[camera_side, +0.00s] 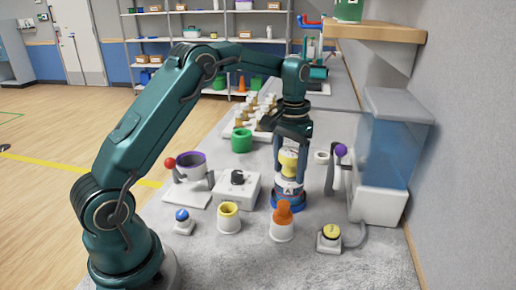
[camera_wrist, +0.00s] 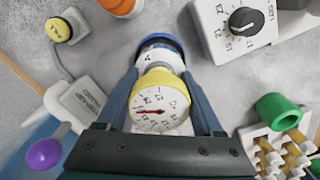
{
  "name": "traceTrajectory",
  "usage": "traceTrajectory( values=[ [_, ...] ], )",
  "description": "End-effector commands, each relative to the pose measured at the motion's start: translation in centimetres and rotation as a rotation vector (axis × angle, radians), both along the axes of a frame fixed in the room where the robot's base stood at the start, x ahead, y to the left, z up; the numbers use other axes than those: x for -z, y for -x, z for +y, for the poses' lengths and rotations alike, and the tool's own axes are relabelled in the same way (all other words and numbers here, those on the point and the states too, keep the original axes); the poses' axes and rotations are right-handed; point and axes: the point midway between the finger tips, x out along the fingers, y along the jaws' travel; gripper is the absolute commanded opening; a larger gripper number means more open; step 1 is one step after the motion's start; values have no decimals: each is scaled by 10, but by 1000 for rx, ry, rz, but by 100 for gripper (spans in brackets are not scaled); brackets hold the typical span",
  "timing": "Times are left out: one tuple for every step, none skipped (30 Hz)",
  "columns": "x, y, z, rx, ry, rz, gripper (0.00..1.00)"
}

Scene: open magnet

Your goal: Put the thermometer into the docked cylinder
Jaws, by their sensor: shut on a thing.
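The thermometer (camera_wrist: 159,103) has a yellow body and a round white dial with a red needle. It also shows in the side view (camera_side: 288,163), upright between my fingers. My gripper (camera_side: 290,172) points down and is shut on it; both fingers flank the dial in the wrist view (camera_wrist: 160,88). The docked cylinder (camera_side: 288,187) is white with dark markings and stands in a blue ring base (camera_side: 288,204). The thermometer is right over the cylinder, in line with it. Its lower end is hidden, so I cannot tell whether it is inside the cylinder.
A white box with a black dial (camera_side: 237,186) stands left of the cylinder. An orange-topped item (camera_side: 282,220) and a yellow-rimmed cup (camera_side: 228,216) are in front. A blue-panelled tank (camera_side: 392,150) with a purple-knobbed lever (camera_side: 341,151) stands right. A green cup (camera_side: 241,140) is behind.

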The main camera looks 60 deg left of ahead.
Motion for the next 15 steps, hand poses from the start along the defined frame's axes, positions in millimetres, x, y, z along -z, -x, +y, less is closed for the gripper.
traceTrajectory(
  values=[
    [8,1,-1,1,2,9,0],
    [10,1,-1,1,2,10,0],
    [11,1,-1,1,2,11,0],
    [12,1,-1,1,2,12,0],
    [12,1,-1,1,2,12,0],
    [12,1,-1,2,2,12,0],
    [12,1,-1,2,3,13,80],
    [12,1,-1,2,3,13,91],
    [12,1,-1,2,3,13,98],
    [11,1,-1,2,3,13,98],
    [11,1,-1,2,2,12,98],
    [11,1,-1,2,2,11,98],
    [11,1,-1,1,2,11,98],
    [10,1,-1,1,2,10,98],
    [10,1,-1,1,2,10,98]
  ],
)
